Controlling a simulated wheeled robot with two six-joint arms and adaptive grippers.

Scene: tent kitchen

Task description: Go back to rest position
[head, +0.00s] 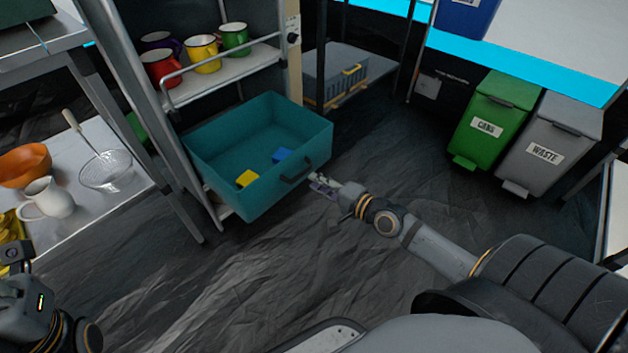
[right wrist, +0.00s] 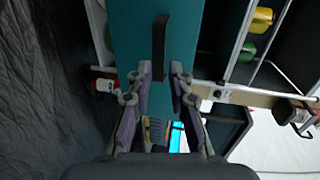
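My right gripper (head: 322,186) is just in front of the pulled-out teal drawer (head: 225,185), near its dark handle (head: 298,170). In the right wrist view the two fingers of my right gripper (right wrist: 161,72) stand apart, with the drawer handle (right wrist: 160,45) beyond and between their tips. They do not appear to grip it. A yellow block (head: 247,179) and a blue block (head: 282,155) lie in the drawer. My left arm's wrist shows at the lower left of the head view; its fingers are outside the picture.
Several enamel mugs (head: 203,53) stand on the shelf above the drawer. A green bin (head: 492,118) and a grey bin (head: 545,148) stand at right. The floor between is clear.

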